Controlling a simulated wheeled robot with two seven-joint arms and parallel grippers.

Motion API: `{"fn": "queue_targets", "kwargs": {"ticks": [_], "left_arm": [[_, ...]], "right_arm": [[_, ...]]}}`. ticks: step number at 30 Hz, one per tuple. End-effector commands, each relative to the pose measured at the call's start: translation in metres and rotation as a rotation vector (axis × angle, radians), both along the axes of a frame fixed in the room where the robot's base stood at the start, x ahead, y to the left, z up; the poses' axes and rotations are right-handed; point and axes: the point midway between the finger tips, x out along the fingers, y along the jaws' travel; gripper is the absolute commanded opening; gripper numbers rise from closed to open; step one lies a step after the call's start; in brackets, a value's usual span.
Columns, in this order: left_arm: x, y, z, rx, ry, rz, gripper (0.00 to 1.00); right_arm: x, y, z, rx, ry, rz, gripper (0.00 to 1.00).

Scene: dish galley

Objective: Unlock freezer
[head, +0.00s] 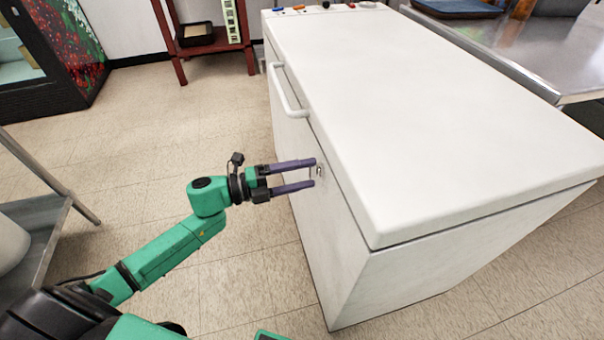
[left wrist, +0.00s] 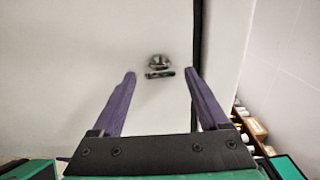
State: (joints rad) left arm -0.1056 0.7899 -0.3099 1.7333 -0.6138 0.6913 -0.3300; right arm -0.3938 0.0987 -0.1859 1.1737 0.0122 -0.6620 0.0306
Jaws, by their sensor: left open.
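A white chest freezer (head: 440,110) with its lid shut fills the right half of the head view. A small metal lock (head: 319,170) sits on its front face, below the lid edge. In the left wrist view the lock (left wrist: 158,61) shows as a round metal piece with a small dark and greenish piece, perhaps a key, just below it. My left gripper (head: 316,172) is open, its two purple fingers pointing at the lock, one on each side of it. The fingers (left wrist: 160,74) hold nothing in the left wrist view. My right gripper is not seen.
A white handle (head: 288,92) sticks out from the freezer front, beyond my left gripper. A steel counter (head: 510,45) stands behind the freezer at right. A metal shelf (head: 45,215) is at left. The tiled floor between is clear.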

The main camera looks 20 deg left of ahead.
Motion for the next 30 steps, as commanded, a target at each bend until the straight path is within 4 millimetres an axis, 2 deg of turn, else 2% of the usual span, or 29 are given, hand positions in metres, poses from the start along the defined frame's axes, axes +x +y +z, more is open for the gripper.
{"fn": "queue_targets", "kwargs": {"ticks": [6, 10, 16, 22, 25, 30], "left_arm": [[-0.001, 0.001, 0.000, -0.001, 0.000, 0.000, 0.78], [-0.008, 0.013, -0.001, 0.000, 0.004, 0.001, 0.78], [-0.037, 0.058, -0.001, 0.002, 0.007, 0.002, 0.78], [-0.066, 0.104, 0.000, 0.000, 0.005, 0.002, 0.78], [-0.074, 0.118, 0.000, 0.001, 0.002, 0.002, 0.78], [-0.078, 0.124, 0.000, 0.001, -0.001, 0.000, 0.78]], "right_arm": [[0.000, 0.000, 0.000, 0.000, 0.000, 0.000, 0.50], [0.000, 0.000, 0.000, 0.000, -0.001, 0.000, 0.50], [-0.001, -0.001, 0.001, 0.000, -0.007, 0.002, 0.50], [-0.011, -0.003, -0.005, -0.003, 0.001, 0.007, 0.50], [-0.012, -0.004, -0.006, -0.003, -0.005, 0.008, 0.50], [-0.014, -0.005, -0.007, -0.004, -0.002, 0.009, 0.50]]}}
